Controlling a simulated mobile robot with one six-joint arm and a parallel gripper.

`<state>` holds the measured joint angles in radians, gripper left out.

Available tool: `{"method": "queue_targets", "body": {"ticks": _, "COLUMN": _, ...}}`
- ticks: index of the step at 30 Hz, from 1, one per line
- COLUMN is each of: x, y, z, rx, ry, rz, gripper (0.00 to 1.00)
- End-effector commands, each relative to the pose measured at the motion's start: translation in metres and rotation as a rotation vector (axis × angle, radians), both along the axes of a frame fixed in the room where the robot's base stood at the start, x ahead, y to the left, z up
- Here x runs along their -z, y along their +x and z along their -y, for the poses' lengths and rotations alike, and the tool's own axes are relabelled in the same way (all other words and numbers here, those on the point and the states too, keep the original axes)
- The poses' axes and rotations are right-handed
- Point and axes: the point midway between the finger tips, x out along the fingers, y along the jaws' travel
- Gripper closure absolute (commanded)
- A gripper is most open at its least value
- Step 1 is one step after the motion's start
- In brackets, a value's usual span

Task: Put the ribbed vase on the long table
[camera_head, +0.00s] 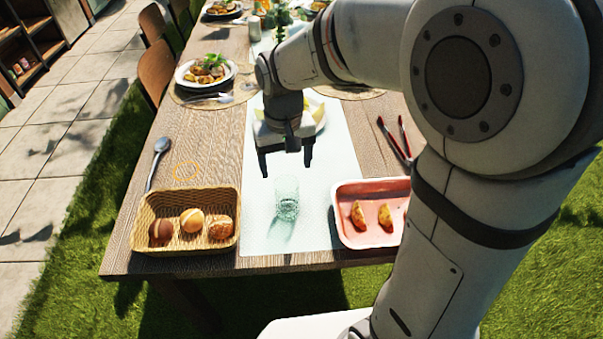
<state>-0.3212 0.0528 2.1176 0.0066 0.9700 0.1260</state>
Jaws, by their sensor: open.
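A clear, greenish glass vessel with faint vertical ribs, which looks like the ribbed vase (287,199), stands upright on the pale runner near the front end of the long wooden table (213,151). My gripper (286,167) is open, with its two dark fingers pointing down. In the picture it is just above the vase, with nothing between the fingers. The fingers appear apart from the vase, but the exact height gap is hard to tell.
A wicker basket of rolls (185,250) is left of the vase, and a pink tray with wedges (367,240) is right. A spoon (157,158) lies at the left edge, and red tongs (393,145) lie behind the tray. Plates stand farther back.

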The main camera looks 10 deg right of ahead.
Motion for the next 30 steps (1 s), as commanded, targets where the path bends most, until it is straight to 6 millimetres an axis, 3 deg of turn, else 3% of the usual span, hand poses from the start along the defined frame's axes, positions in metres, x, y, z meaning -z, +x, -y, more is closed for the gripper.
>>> {"method": "queue_targets", "body": {"ticks": 5, "x": -0.008, "y": -0.009, "z": 0.015, "rx": 0.02, "ry": 0.006, "rz": 0.019, "gripper": 0.26}}
{"method": "queue_targets", "body": {"ticks": 12, "x": -0.027, "y": -0.064, "z": 0.082, "rx": 0.116, "ry": 0.02, "rz": 0.115, "gripper": 0.26}}
{"method": "queue_targets", "body": {"ticks": 16, "x": -0.028, "y": -0.095, "z": 0.107, "rx": 0.16, "ry": 0.019, "rz": 0.16, "gripper": 0.26}}
{"method": "queue_targets", "body": {"ticks": 21, "x": -0.026, "y": -0.116, "z": 0.122, "rx": 0.189, "ry": 0.016, "rz": 0.192, "gripper": 0.26}}
{"method": "queue_targets", "body": {"ticks": 30, "x": -0.025, "y": -0.119, "z": 0.123, "rx": 0.192, "ry": 0.015, "rz": 0.196, "gripper": 0.26}}
